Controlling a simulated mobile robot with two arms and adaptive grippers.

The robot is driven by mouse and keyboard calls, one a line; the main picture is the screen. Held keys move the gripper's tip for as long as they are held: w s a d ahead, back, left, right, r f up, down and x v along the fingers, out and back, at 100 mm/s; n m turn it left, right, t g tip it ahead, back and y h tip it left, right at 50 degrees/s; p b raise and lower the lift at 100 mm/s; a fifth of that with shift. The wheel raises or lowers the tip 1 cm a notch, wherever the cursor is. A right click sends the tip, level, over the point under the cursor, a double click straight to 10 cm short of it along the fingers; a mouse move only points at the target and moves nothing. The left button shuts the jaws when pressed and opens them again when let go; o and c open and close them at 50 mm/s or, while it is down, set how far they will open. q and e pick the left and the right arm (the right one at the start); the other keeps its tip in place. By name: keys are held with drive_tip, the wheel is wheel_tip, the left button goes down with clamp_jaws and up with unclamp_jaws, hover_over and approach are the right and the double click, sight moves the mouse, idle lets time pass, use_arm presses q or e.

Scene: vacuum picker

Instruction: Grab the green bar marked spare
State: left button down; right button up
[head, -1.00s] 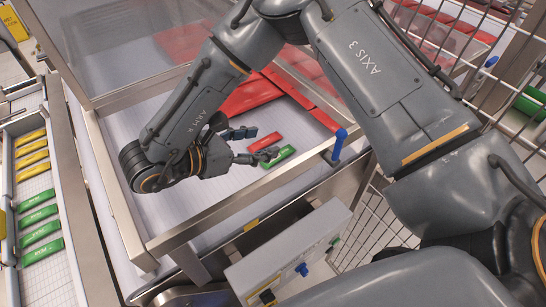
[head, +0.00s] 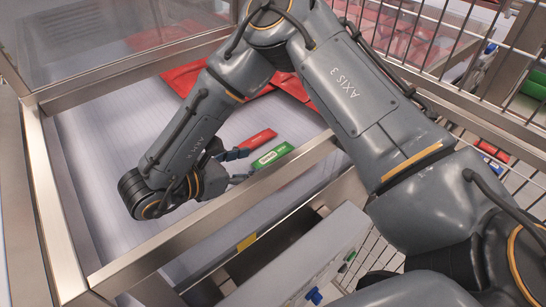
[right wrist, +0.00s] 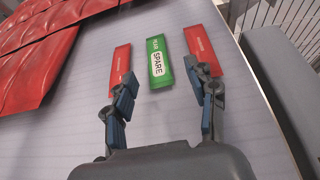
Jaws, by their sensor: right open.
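The green bar marked SPARE (right wrist: 160,65) lies flat on the pale surface in the right wrist view, between two red bars. It also shows in the head view (head: 272,155), beside one red bar (head: 258,139). My right gripper (right wrist: 161,73) is open and empty. Its two fingers point at the green bar, one to each side of its line, with the bar mostly beyond the fingertips. In the head view the right gripper (head: 241,166) is just left of the green bar. My left gripper is not in view.
In the wrist view, a red bar stands left (right wrist: 121,64) and another right (right wrist: 203,52) of the green one, close to the fingertips. Red crumpled packets (head: 205,79) lie behind. A metal frame rail (head: 230,205) runs along the near side. A wire cage (head: 470,60) is at right.

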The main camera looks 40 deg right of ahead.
sight(270, 156)
drive_tip(key=x, duration=0.5)
drive_tip(key=shift+w+a+f+b, duration=0.1)
drive_tip(key=shift+w+a+b, duration=0.05)
drive_tip(key=shift+w+b, duration=0.15)
drive_tip(key=c, duration=1.2)
